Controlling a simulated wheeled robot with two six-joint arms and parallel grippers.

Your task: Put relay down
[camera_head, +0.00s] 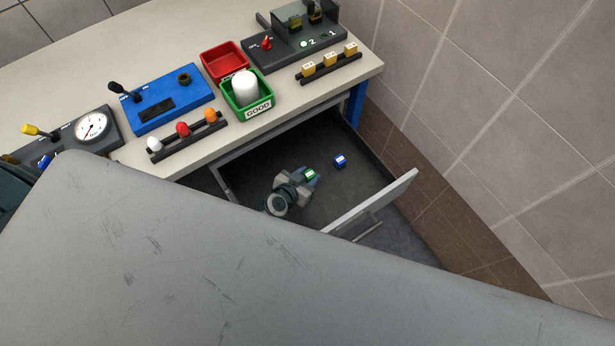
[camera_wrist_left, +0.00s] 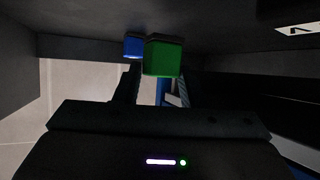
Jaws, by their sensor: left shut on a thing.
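My left gripper (camera_head: 306,178) reaches down inside the open drawer (camera_head: 372,205) below the workbench. It is shut on a small green relay (camera_head: 310,174), which shows between the two fingers in the left wrist view (camera_wrist_left: 162,58). I cannot tell whether the green relay touches the drawer floor. A small blue relay (camera_head: 340,161) lies loose on the drawer floor, a little to the right of the green one. It also shows in the left wrist view (camera_wrist_left: 133,46), just left of and beyond the green relay. My right gripper is not in view.
The drawer's raised front wall (camera_head: 370,203) is on the right. The benchtop (camera_head: 170,45) above holds a green GOOD bin (camera_head: 263,110) with a white cylinder, a red bin (camera_head: 224,60), and several control boxes. The dark drawer floor around the relays is clear.

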